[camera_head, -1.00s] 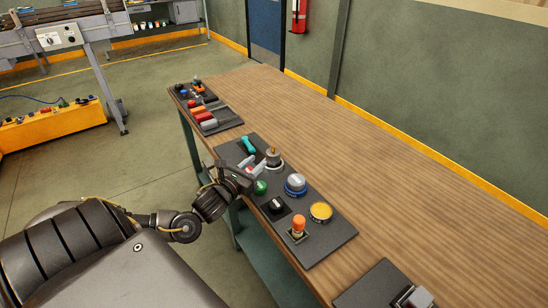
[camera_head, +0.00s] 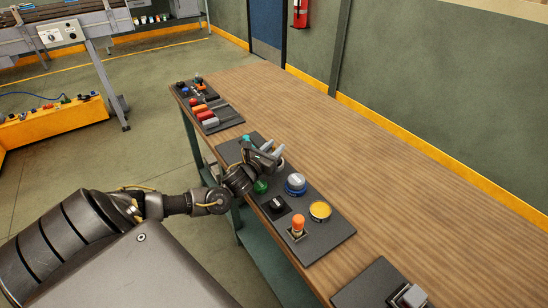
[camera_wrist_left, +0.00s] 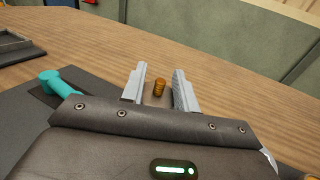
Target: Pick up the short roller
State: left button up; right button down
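My left gripper (camera_head: 272,150) is over the far part of the middle black panel (camera_head: 316,243) on the wooden bench. In the left wrist view, its two grey fingers (camera_wrist_left: 159,90) are open, with a small ribbed orange-brown cylinder (camera_wrist_left: 159,88) between them and gaps on both sides. The cylinder's lower part is hidden by the gripper body. A teal handle-like piece (camera_wrist_left: 60,84) lies left of the fingers, and shows in the head view (camera_head: 246,140). I cannot tell for certain which piece is the short roller. My right gripper is not in view.
Nearer on the panel are a green knob (camera_head: 260,187), a blue-and-white button (camera_head: 295,185), a yellow button (camera_head: 320,210) and an orange-topped switch (camera_head: 297,224). Another panel (camera_head: 225,121) with red and grey pieces is at the far left. The bench's right side is clear.

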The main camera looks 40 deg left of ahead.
pick_arm(q)
jog(key=shift+c, duration=0.2)
grip_shut()
jog(key=shift+r, duration=0.15)
jog(key=shift+r, duration=0.3)
notch_tip(320, 180, up, 2)
jog(key=shift+r+b, duration=0.1)
jog(key=shift+b, duration=0.65)
jog(key=s+a+r, duration=0.6)
jog(key=s+r, duration=0.4)
jog(key=s, duration=0.2)
jog(key=shift+s+a, duration=0.2)
